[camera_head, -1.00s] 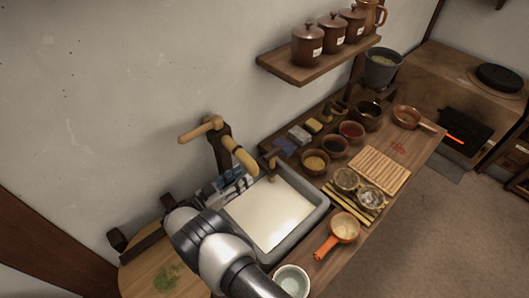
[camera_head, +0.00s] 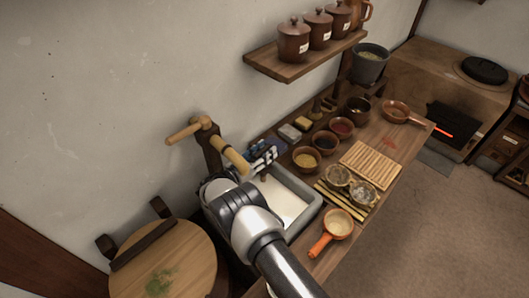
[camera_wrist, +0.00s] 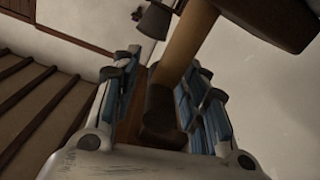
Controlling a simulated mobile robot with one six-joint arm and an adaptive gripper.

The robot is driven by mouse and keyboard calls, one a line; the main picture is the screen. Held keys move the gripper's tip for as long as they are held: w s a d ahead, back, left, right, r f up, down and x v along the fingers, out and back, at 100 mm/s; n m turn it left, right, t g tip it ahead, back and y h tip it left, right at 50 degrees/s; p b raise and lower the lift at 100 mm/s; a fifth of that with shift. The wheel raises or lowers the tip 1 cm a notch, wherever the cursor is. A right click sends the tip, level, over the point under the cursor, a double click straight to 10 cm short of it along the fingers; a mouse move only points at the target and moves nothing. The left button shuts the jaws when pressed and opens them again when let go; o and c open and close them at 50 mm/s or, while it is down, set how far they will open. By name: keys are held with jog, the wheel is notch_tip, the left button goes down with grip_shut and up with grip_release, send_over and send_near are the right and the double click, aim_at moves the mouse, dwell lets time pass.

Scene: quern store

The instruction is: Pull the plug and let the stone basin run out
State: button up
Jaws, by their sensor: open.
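The grey stone basin (camera_head: 310,216) is set in the counter, with a pale, flat surface (camera_head: 287,207) inside. My arm covers its near-left part. A wooden spout fitting with a dark post (camera_head: 212,157) and pale bars stands at its back left. My gripper (camera_head: 264,156) is open over the basin's back edge, right of the spout. In the wrist view, the open fingers (camera_wrist: 165,68) flank a dark wooden piece (camera_wrist: 160,112) and a pale wooden shaft (camera_wrist: 190,42); whether they touch is unclear. I cannot make out a plug for certain.
Bowls, including a dark one (camera_head: 325,142), and a slatted board (camera_head: 371,165) crowd the counter to the right. An orange-handled pan (camera_head: 338,226) is close to the basin. A shelf with jars (camera_head: 293,42) hangs above.

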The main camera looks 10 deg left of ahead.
jog(key=shift+c, duration=0.4)
grip_shut()
dwell(0.4)
